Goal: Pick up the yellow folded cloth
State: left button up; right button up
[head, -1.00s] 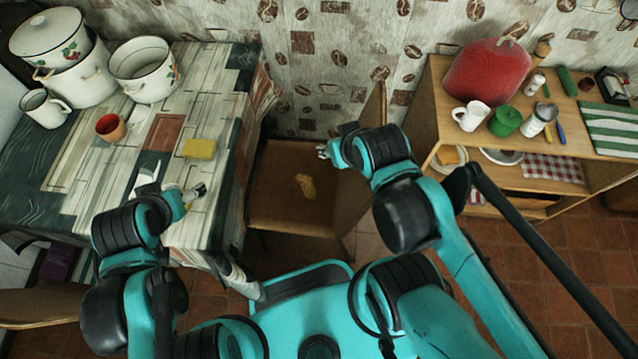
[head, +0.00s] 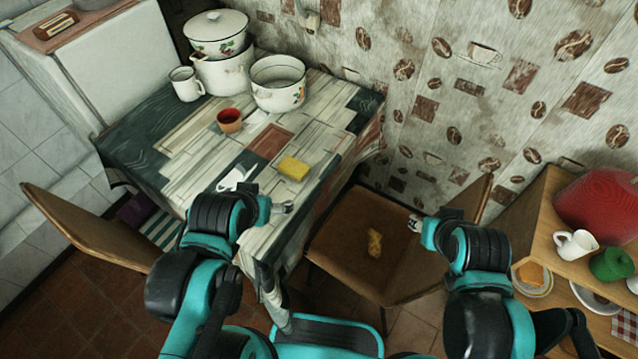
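The yellow folded cloth (head: 293,168) lies flat on the patterned table (head: 200,150), near its right side. It looks like a small rectangular block. My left gripper (head: 287,207) is over the table's near right edge, a short way on the near side of the cloth and apart from it. Its fingers are small and partly hidden by my wrist, so I cannot tell if they are open. My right gripper (head: 413,223) is above the right side of a brown chair, away from the cloth. Its fingers are also too small to read.
A red cup (head: 229,120), a white object (head: 236,178), a white mug (head: 186,84) and enamel pots (head: 278,84) stand on the table. A crumpled yellowish item (head: 375,243) lies on the brown chair (head: 345,240). A wooden shelf (head: 545,235) stands right. Another chair (head: 90,230) is left.

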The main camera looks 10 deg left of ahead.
aim_at(290, 166)
jog(key=i+j+z, duration=0.1)
jog(key=z, duration=0.25)
jog(key=j+z, duration=0.3)
jog(key=i+j+z, duration=0.1)
jog(key=z, duration=0.25)
